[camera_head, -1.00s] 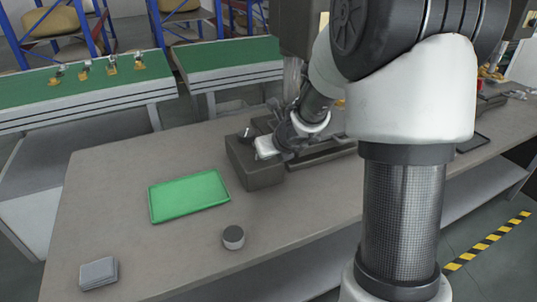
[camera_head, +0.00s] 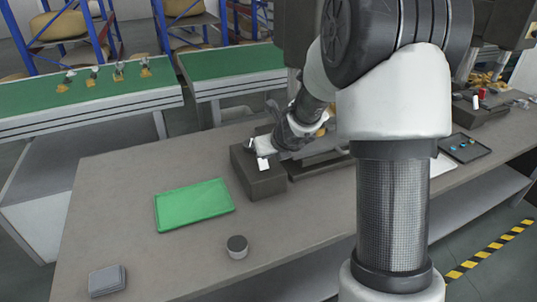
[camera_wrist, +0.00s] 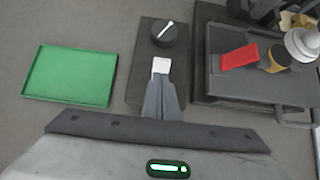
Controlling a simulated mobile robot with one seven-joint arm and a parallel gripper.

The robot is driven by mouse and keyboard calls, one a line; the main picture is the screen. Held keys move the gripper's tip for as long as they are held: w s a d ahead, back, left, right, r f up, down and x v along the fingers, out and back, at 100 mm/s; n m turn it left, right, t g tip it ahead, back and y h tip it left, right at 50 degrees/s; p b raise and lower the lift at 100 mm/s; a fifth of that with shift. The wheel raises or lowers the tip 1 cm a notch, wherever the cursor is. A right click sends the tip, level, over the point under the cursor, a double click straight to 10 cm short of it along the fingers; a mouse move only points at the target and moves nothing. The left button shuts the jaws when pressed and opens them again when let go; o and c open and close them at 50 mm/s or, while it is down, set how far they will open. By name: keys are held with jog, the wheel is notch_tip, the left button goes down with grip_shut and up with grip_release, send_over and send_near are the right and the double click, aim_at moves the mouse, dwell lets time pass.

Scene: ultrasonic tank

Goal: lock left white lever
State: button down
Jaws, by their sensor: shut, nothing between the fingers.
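A dark box (camera_head: 265,183) stands on the bench, with a black round knob bearing a white pointer (camera_wrist: 164,33) on its top. A small white lever (camera_wrist: 161,65) sits nearer me on the same box; it also shows as a white patch in the head view (camera_head: 263,164). My gripper (camera_wrist: 162,82) is shut and empty, its dark fingertips right at the near end of the white lever. I cannot tell whether they touch it. In the head view my gripper (camera_head: 264,145) is just above the box and hides part of its top.
A green tray (camera_wrist: 70,76) lies left of the box. Right of it is a dark tank unit (camera_wrist: 262,88) with a red lever (camera_wrist: 239,56). A round grey-topped can (camera_head: 237,247) and a grey block (camera_head: 107,280) lie on the bench (camera_head: 150,260). The front left is mostly clear.

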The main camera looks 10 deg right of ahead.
jog(key=shift+r, duration=0.1)
jog(key=shift+r+p, duration=0.7)
jog(key=shift+p, duration=0.1)
